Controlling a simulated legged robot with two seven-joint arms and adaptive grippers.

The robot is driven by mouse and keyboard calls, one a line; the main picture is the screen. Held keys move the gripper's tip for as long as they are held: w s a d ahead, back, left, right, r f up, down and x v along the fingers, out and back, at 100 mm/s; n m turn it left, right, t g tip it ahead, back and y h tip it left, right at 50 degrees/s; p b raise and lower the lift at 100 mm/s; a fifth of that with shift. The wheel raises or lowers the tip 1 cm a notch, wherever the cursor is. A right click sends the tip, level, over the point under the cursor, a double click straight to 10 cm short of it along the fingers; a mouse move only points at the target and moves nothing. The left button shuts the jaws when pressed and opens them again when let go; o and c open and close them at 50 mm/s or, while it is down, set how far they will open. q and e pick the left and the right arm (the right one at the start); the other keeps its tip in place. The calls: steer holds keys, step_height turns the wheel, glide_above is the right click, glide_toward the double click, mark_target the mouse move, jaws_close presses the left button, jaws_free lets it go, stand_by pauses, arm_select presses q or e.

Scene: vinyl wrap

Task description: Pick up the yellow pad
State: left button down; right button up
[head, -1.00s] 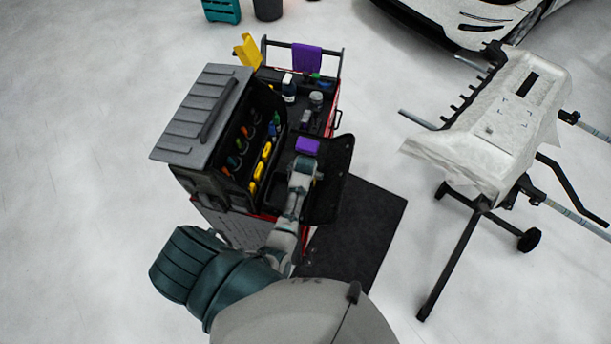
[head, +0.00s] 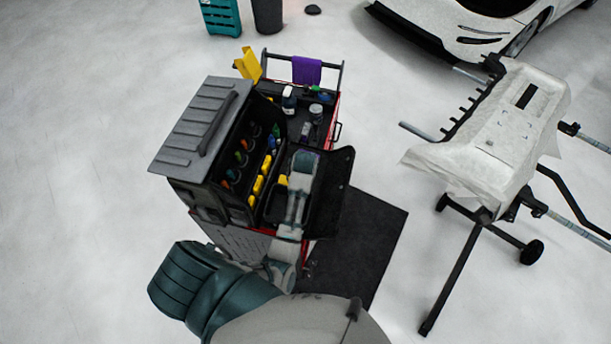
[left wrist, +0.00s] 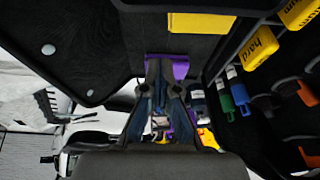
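The yellow pad (left wrist: 200,23) lies in the dark tray in the left wrist view, beyond and to the right of my left fingertips. A bit of yellow (head: 283,180), likely the same pad, shows beside my arm in the head view. My left gripper (left wrist: 163,68) hangs over the open tray of the cart, apart from the yellow pad. A purple pad (left wrist: 167,59) shows right at its fingertips; I cannot tell whether they grip it. In the head view my arm hides the left fingertips. My right gripper is not in view.
The tray's raised black flap (head: 332,195) stands on the other side. Bottles (head: 289,101) and a purple cloth (head: 307,70) are at the cart's far end.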

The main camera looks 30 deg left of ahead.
arm_select(q)
steer(key=shift+c, duration=1.9)
jaws_free()
steer(key=shift+a, duration=0.1)
